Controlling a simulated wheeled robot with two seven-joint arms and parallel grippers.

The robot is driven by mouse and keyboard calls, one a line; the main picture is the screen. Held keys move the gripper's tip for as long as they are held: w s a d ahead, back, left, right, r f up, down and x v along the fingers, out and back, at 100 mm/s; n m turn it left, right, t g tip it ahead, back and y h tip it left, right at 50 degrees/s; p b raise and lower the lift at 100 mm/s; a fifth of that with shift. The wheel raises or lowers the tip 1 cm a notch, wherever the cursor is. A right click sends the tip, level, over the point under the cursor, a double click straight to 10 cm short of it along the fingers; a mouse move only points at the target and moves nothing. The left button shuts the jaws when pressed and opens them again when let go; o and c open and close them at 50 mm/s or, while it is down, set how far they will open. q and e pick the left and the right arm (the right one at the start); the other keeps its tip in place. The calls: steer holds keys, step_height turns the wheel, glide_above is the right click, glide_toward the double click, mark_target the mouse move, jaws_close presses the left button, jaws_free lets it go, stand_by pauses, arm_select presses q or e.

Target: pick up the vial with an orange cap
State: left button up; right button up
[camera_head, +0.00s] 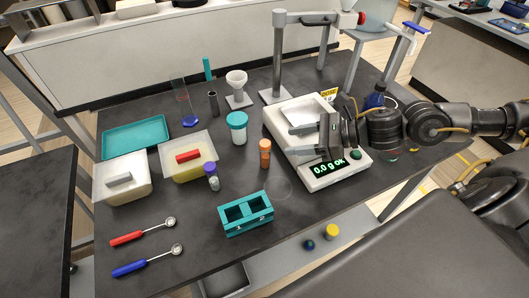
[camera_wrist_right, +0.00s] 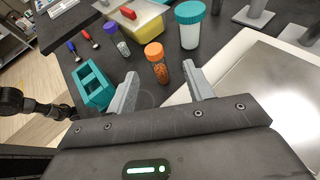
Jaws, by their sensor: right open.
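The vial with an orange cap (camera_head: 264,160) stands upright on the dark table, just left of the scale. In the right wrist view the vial (camera_wrist_right: 161,72) shows orange-brown contents under its cap, ahead of the fingertips. My right gripper (camera_head: 303,139) is open and empty, over the scale and to the right of the vial. In the wrist view its two fingers (camera_wrist_right: 160,78) are spread apart, with the vial seen between their tips. The gripper does not touch the vial. My left gripper does not show.
The white scale (camera_head: 343,176) reads 0.0 g OK. A teal-capped jar (camera_head: 238,131) stands behind the vial, a purple-capped vial (camera_head: 212,180) to the left. A teal rack (camera_head: 246,228) stands in front. A funnel stand (camera_head: 237,98) is farther back. Bare table lies around the vial's front.

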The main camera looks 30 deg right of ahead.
mark_target(270, 145)
steer(key=p+x, duration=0.1)
steer(key=x, duration=0.1)
steer(key=p+x, duration=0.1)
steer(key=x, duration=0.1)
steer(key=p+x, duration=0.1)
steer(key=x, duration=0.1)
steer(key=shift+s+a+r, duration=0.15)
steer(key=shift+a+r, duration=0.15)
steer(key=shift+a, duration=0.1)
steer(key=shift+w+a+f+p, duration=0.2)
steer(key=shift+a+f+p, duration=0.05)
steer(key=shift+f+p, duration=0.05)
steer(key=c, duration=1.1)
steer(key=shift+o, duration=0.2)
